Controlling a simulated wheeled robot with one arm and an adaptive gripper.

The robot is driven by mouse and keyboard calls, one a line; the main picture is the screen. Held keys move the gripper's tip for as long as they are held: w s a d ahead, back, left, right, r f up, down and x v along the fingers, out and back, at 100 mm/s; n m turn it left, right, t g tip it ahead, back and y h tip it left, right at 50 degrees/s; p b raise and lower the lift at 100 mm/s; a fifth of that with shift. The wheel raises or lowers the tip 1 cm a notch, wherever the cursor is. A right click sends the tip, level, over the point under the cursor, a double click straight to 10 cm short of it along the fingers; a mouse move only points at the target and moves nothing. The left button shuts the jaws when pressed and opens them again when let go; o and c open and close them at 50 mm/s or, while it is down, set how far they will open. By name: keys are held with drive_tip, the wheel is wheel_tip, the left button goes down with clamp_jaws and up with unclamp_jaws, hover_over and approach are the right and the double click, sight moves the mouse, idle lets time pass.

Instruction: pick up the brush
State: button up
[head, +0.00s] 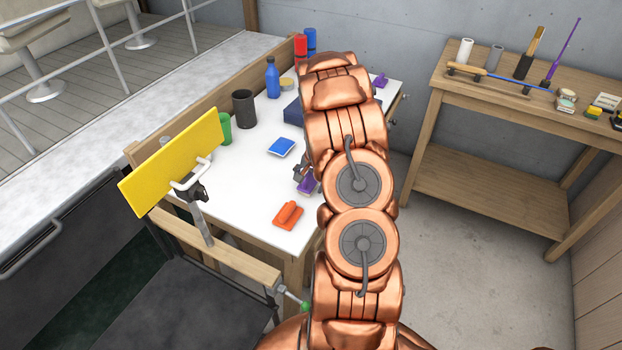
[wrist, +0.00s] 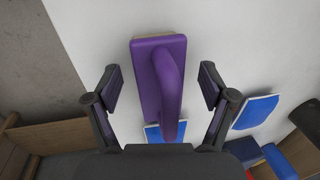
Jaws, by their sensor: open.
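A purple block with a raised loop handle, which looks like a hand brush (wrist: 145,75), lies on the white tabletop between my gripper's fingers in the wrist view. Its underside is hidden, so I cannot see bristles. My gripper (wrist: 160,90) is open, with one finger on each side of the block and visible gaps. In the head view, the purple block (head: 307,186) shows partly beside my arm, with the gripper (head: 301,173) over it, mostly hidden. A similar orange block with a handle (head: 288,214) lies nearer the table's front edge.
The white table (head: 230,180) also holds a blue pad (head: 281,147), a black cup (head: 244,108), a green cup (head: 225,128), a blue bottle (head: 272,77) and red cylinders (head: 301,50). A yellow board (head: 172,160) stands at the left edge. A wooden bench (head: 500,110) stands right.

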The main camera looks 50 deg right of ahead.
sight(309, 174)
drive_tip(key=c, duration=1.3)
wheel_tip(309, 174, up, 10)
drive_tip(key=b, duration=0.3)
drive_tip(key=o, duration=0.5)
drive_tip(key=shift+c, duration=1.4)
drive_tip(key=shift+a, duration=0.1)
drive_tip(key=shift+c, duration=0.2)
